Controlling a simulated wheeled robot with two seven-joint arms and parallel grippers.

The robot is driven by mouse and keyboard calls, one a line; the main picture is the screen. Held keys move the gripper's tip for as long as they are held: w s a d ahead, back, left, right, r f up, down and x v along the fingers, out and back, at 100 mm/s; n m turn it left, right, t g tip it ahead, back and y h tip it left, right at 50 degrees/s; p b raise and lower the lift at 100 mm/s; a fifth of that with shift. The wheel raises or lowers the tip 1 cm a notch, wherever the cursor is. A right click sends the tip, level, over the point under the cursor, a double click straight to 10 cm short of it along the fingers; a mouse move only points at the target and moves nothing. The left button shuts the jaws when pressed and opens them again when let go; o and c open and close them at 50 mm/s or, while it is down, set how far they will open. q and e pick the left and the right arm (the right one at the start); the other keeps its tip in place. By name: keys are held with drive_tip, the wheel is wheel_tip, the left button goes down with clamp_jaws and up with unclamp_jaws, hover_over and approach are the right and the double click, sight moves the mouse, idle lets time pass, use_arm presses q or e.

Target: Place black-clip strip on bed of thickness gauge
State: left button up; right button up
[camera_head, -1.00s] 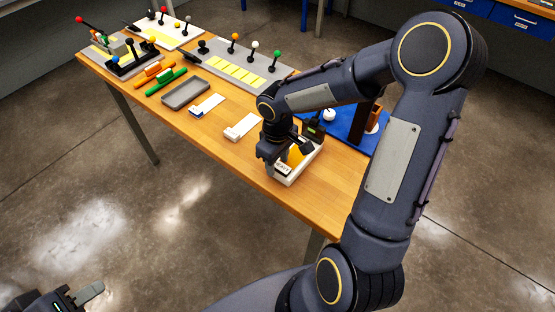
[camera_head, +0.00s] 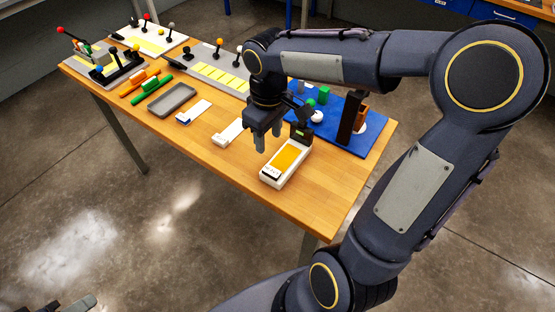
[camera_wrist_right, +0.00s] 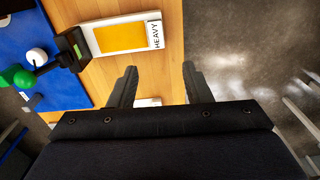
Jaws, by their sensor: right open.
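The thickness gauge (camera_head: 291,179) is a long white body near the front right of the table, labelled "HEAVY" on its near end. A flat orange panel (camera_head: 287,158), seemingly the strip, lies on its top. A black clip (camera_head: 301,131) stands at the far end; whether it is joined to the panel is unclear. The wrist view also shows the orange panel (camera_wrist_right: 122,37) and the clip (camera_wrist_right: 72,48). My right gripper (camera_head: 268,138) is open and empty, above and left of the gauge, fingers pointing down. My left gripper (camera_head: 82,303) is partly visible at bottom left, away from the table.
A white strip (camera_head: 229,133) and a blue-ended strip (camera_head: 194,112) lie to the left. Beyond them is a grey tray (camera_head: 172,100). A blue mat (camera_head: 370,145) with a dark upright post (camera_head: 350,117) is behind the gauge. The table's front right corner is clear.

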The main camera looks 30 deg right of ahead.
drive_tip(key=s+a+m+t+y, duration=0.1)
drive_tip(key=s+a+m+t, duration=0.1)
drive_tip(key=s, duration=0.5)
drive_tip(key=s+a+m+t+y, duration=0.2)
drive_tip(key=s+m+t, duration=0.1)
drive_tip(key=s, duration=0.5)
drive_tip(key=shift+s+r+m+y, duration=0.3)
drive_tip(key=shift+m, duration=0.1)
